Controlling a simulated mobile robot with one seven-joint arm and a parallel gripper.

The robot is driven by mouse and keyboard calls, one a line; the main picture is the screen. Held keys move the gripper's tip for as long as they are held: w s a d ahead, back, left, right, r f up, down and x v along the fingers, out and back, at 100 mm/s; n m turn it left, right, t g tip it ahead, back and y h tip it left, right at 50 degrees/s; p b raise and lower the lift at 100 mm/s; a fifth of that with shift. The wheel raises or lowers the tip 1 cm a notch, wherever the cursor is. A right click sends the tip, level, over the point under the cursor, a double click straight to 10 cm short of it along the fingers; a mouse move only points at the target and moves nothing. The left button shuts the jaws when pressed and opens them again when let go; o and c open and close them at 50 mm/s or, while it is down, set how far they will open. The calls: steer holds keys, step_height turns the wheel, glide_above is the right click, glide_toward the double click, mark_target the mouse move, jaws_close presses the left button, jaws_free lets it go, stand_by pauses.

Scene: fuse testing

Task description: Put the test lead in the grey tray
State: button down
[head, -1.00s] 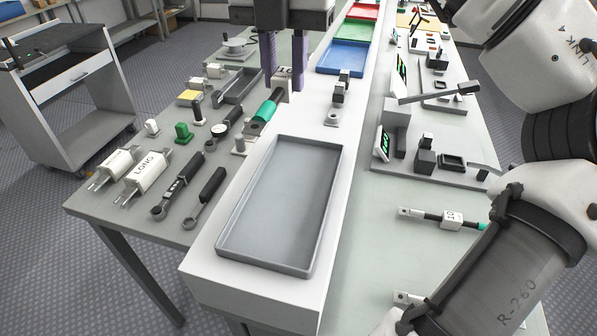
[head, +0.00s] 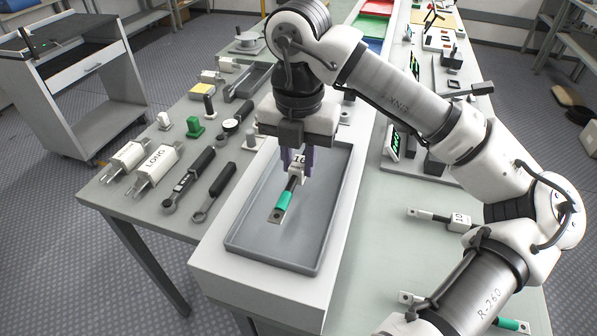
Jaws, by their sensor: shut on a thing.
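The test lead (head: 284,203) has a green sleeve, a black section, a metal lug at its near end and a white numbered tag (head: 297,171). My gripper (head: 296,164) points down and is shut on the lead around the tag. The lead is over the grey tray (head: 262,257), tilted with its lug toward the near left. I cannot tell how far it is above the tray floor. The tray is a shallow rectangle on the white raised shelf, with nothing else visible in it. My gripper hides part of its far end.
Another tagged lead (head: 459,222) lies on the table at right. Blue (head: 374,44) and red bins are at the far end.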

mark_target(298, 178)
steer(key=shift+f+p, duration=0.3)
steer(key=shift+f, duration=1.65)
steer(key=shift+f, duration=0.15)
steer(key=c, duration=1.2)
jaws_free()
step_height(298, 178, up, 12)
steer(key=shift+r+b, duration=0.2)
steer(key=shift+b, duration=0.5)
